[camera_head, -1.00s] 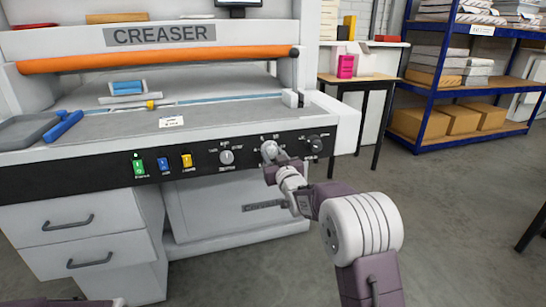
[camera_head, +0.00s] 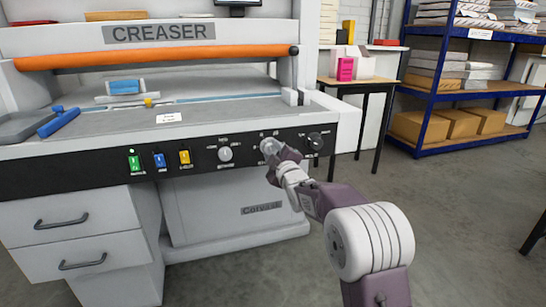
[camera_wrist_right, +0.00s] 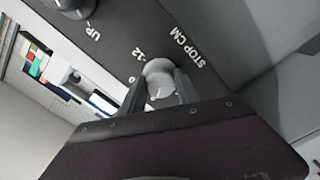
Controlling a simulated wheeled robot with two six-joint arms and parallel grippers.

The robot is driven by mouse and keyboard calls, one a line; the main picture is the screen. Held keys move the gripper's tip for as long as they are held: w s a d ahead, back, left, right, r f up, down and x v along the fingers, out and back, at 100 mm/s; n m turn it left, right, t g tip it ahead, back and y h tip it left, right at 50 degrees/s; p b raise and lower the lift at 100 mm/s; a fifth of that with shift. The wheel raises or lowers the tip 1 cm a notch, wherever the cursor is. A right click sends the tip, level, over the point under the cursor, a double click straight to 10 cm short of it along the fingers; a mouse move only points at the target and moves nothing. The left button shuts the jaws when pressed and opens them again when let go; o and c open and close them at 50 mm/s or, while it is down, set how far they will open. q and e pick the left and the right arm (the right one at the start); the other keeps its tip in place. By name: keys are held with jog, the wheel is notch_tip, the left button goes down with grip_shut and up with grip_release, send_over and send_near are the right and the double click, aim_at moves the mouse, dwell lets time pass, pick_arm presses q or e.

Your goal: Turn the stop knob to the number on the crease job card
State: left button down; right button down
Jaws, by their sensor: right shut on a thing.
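The stop knob (camera_head: 268,145) is a pale round knob on the black front panel of the creaser. In the right wrist view the same knob (camera_wrist_right: 160,76) sits beside the printed words "STOP CM", with "12" and "0" legible near it. My right gripper (camera_head: 274,151) is at the knob. Its two fingers (camera_wrist_right: 161,92) are shut on the knob's sides and partly hide it and its scale. A small white card (camera_head: 169,118) lies on the creaser bed; its print is too small to read. My left gripper is not in view.
A grey knob (camera_head: 226,154) is left of the stop knob and a dark knob (camera_head: 315,141) is right of it. Green, blue and yellow switches (camera_head: 160,160) are further left. A blue-handled tool (camera_head: 60,121) lies on the bed.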

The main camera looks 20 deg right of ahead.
jog(key=n, duration=0.1)
jog(key=n+b, duration=0.1)
jog(key=shift+f+n+b, duration=0.25)
jog(key=shift+n+b, duration=0.05)
jog(key=shift+n, duration=0.1)
jog(key=n+b, duration=0.2)
jog(key=n, duration=0.1)
jog(key=shift+n+b, duration=0.3)
jog(key=n+b, duration=0.3)
jog(key=shift+n, duration=0.4)
jog(key=shift+r+n+b, duration=0.15)
jog(key=shift+n+b, duration=0.5)
jog(key=shift+n, duration=0.25)
jog(key=c, duration=0.9)
grip_release()
jog(key=shift+r, duration=0.1)
